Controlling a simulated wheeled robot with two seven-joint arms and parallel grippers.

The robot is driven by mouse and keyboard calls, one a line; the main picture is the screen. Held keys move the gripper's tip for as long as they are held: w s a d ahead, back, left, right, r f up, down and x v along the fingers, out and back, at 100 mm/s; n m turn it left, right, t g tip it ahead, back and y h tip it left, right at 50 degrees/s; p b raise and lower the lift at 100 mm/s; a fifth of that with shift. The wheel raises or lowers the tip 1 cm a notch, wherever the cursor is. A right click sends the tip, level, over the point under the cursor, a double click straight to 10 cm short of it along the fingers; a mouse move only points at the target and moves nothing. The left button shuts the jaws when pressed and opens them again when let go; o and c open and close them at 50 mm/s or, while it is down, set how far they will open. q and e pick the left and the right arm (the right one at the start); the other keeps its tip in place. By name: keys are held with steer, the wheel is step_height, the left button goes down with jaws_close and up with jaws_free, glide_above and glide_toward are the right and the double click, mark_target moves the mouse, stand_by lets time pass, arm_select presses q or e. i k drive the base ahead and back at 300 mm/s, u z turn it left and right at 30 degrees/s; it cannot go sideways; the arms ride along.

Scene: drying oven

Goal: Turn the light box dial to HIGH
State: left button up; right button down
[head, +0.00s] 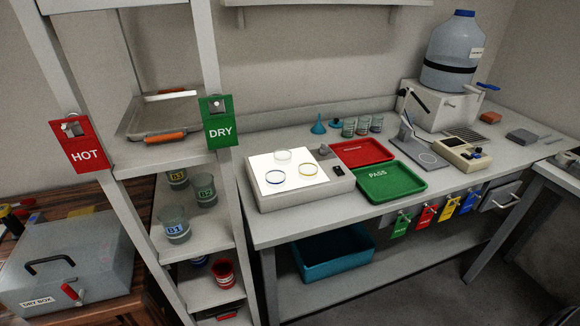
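The light box (262,198) is a pale box with a bright white top, standing on the left part of the bench. The dial's marks and setting are too small to read. Neither of my grippers is in view.
A red tray (361,152) and a green PASS tray (391,182) lie right of the light box. A shelf rack (213,62) with HOT and DRY tags stands left. Several beakers and a blue funnel (318,125) are behind. A blue bin (333,263) sits below.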

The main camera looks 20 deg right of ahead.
mark_target(324, 150)
steer(key=u, duration=0.05)
steer(key=k, duration=0.45)
steer(key=z, duration=1.2)
steer(key=i, duration=0.85)
steer(key=z, duration=0.75)
